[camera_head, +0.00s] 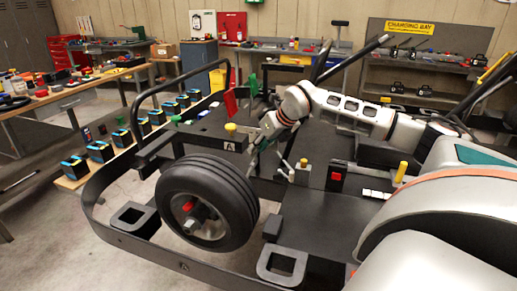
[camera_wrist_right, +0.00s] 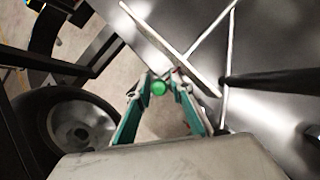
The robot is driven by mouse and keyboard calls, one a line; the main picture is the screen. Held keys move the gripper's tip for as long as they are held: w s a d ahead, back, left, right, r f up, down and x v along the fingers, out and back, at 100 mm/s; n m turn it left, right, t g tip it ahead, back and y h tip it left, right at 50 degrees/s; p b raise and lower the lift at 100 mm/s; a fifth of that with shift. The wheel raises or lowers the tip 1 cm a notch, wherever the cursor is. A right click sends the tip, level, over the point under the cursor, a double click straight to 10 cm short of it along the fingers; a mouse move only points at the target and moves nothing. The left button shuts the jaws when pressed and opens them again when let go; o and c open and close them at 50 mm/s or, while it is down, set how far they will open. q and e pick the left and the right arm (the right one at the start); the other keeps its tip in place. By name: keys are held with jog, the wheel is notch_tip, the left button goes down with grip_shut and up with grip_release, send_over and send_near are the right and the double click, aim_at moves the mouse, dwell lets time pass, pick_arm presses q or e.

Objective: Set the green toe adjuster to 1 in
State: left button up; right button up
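The green toe adjuster shows as a round green knob (camera_wrist_right: 158,88) in the right wrist view. My right gripper (camera_wrist_right: 162,79) has its fingers drawn in close on both sides of this knob and appears shut on it. In the head view my right gripper (camera_head: 254,152) reaches down behind the front wheel (camera_head: 208,203), beside the kart's dark deck. The knob cannot be made out there. Thin metal rods (camera_wrist_right: 170,47) cross just beyond the fingertips in the wrist view. No scale or reading on the adjuster is legible. My left gripper is not in view.
The kart's black bumper bar (camera_head: 95,200) curves around the wheel. Yellow knobs (camera_head: 231,128) and a red button (camera_head: 336,177) stand up from the kart nearby. A workbench (camera_head: 60,95) with tools is at the left. Bare floor shows at the lower left.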

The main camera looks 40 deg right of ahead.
jog(key=v, duration=1.2)
dwell(0.5)
